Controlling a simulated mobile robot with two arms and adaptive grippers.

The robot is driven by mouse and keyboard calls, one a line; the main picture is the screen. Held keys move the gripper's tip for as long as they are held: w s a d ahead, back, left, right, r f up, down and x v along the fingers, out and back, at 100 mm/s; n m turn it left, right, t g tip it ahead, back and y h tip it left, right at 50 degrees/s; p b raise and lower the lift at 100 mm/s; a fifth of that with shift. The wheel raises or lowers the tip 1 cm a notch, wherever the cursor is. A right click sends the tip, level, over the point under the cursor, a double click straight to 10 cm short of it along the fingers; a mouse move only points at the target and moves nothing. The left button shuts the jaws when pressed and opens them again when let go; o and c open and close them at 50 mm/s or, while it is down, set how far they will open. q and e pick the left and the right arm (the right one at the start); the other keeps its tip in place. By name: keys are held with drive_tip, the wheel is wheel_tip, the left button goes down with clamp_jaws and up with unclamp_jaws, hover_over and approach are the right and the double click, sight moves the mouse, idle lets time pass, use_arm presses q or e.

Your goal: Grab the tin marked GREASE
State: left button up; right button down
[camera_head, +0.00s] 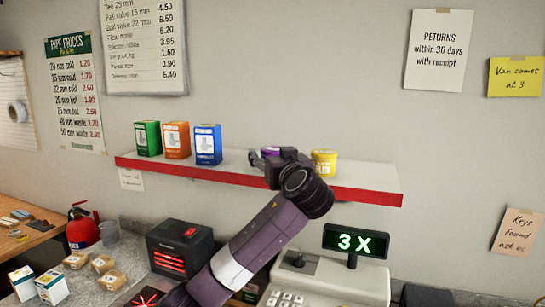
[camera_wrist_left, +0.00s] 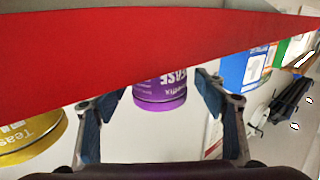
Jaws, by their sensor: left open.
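The purple tin (camera_wrist_left: 160,95) shows between my left gripper's fingers in the left wrist view, upside down there, with the letters "EASE" readable. The red shelf edge hides part of it. In the head view only a bit of the purple tin (camera_head: 270,150) shows behind my gripper. My left gripper (camera_head: 268,158) is at the shelf front and covers most of the tin. Its two blue-padded fingers (camera_wrist_left: 160,88) are apart, one on each side of the tin in the picture. I cannot tell how deep they reach around it. My right gripper is not in view.
The white shelf has a red front edge (camera_head: 230,178). A yellow tin (camera_head: 324,162) stands to the right of the purple one. Blue (camera_head: 208,145), orange (camera_head: 176,140) and green (camera_head: 147,138) boxes stand to the left. A till display (camera_head: 355,243) and a heater (camera_head: 180,250) are below.

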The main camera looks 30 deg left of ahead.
use_arm(q)
drive_tip(key=c, duration=1.4)
drive_tip(key=shift+o, duration=0.2)
drive_tip(key=shift+r, duration=0.1)
